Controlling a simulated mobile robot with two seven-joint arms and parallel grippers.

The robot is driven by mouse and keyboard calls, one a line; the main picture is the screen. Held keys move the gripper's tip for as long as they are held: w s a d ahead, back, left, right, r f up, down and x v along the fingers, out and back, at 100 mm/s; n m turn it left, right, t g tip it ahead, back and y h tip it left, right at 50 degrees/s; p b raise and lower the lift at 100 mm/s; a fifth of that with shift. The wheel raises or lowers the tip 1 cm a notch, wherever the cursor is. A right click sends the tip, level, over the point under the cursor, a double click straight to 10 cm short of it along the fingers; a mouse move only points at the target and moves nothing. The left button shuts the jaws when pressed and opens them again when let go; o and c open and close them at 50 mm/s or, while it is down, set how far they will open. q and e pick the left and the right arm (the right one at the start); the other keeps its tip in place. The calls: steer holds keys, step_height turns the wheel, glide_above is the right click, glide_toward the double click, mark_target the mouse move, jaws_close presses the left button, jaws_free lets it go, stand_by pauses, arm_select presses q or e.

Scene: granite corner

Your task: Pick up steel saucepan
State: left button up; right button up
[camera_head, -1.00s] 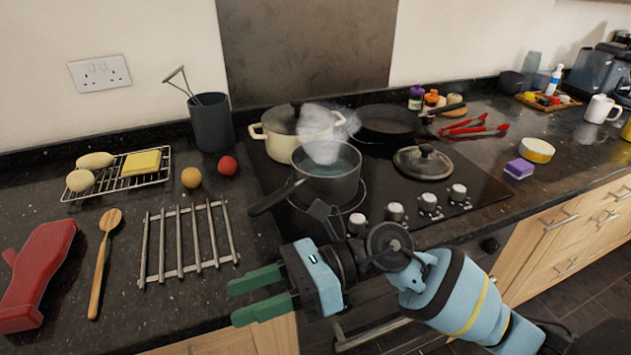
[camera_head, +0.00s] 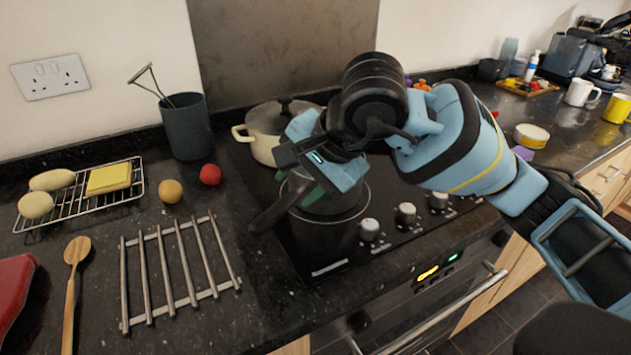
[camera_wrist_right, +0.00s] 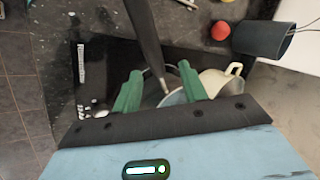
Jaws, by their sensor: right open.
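The steel saucepan (camera_head: 330,232) stands on the front of the hob. Its dark handle (camera_head: 274,210) points to the front left. My right gripper (camera_head: 308,192) is over the handle side of the pan, fingers pointing down, and its hand hides much of the pan's top. In the right wrist view, the green fingers of the right gripper (camera_wrist_right: 158,76) are apart, with the saucepan's handle (camera_wrist_right: 145,38) running up from between them. Part of the saucepan's rim (camera_wrist_right: 174,99) shows between the fingers. I cannot tell whether they touch the handle. My left gripper is in neither view.
A cream lidded pot (camera_head: 262,146) stands behind the saucepan. A metal trivet (camera_head: 178,270) lies on the counter to the left, with a red ball (camera_head: 210,174) and a yellowish ball (camera_head: 171,191) behind it. A grey utensil pot (camera_head: 186,127) stands at the back.

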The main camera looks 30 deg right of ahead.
mark_target(289, 198)
steer(key=shift+s+f, duration=0.1)
steer(key=shift+a+f, duration=0.1)
steer(key=shift+f, duration=0.2)
steer(key=shift+x, duration=3.6)
jaws_close()
steer(key=shift+r, duration=0.15)
